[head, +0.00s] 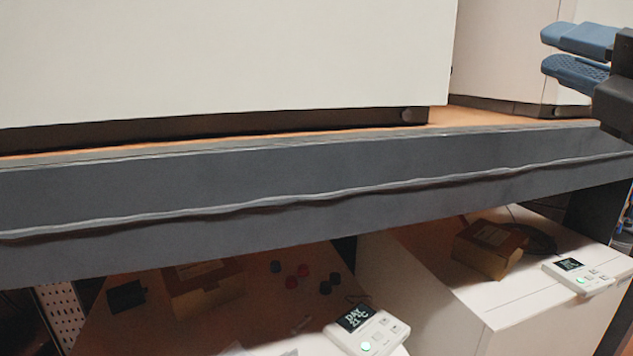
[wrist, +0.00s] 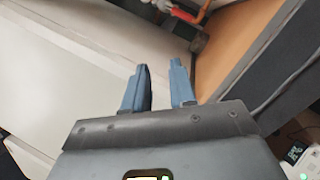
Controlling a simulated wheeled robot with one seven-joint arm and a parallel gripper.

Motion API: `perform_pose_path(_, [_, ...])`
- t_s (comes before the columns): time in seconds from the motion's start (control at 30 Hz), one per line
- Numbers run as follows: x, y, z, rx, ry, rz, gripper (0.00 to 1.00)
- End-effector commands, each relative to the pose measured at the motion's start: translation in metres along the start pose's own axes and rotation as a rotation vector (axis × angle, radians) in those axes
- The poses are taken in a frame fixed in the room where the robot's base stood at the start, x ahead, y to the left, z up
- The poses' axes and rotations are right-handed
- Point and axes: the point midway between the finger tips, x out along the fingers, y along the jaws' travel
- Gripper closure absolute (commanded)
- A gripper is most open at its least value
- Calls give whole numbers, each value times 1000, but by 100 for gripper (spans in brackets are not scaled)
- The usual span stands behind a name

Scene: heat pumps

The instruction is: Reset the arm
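My gripper (head: 577,55) shows at the upper right of the head view, with two blue fingers set apart, one above the other. In the wrist view its fingers (wrist: 160,88) point away from the camera with a clear gap between them. The gripper is open and nothing is held between the fingers. In the head view it hangs in front of the right white unit, above the shelf edge.
A shelf with a dark grey front beam (head: 300,185) crosses the head view. A large white unit (head: 220,55) stands on it, with another white unit (head: 500,50) to the right. Below are two controllers (head: 367,330), (head: 578,277), cardboard boxes (head: 490,250) and small red and black caps.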

Motion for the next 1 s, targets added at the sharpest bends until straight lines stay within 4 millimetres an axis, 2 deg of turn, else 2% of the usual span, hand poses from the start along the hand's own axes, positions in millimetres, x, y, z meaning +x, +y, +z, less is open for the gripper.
perform_pose_path(0.1, [-6,-16,-13,240,-35,24,74])
perform_pose_path(0.27, [-18,-41,-32,534,-87,44,74])
perform_pose_path(0.57, [-56,-95,-81,1019,-194,31,74])
perform_pose_path(0.77, [-97,-131,-122,1296,-273,-7,74])
perform_pose_path(1.0, [-162,-165,-174,1565,-374,-78,74])
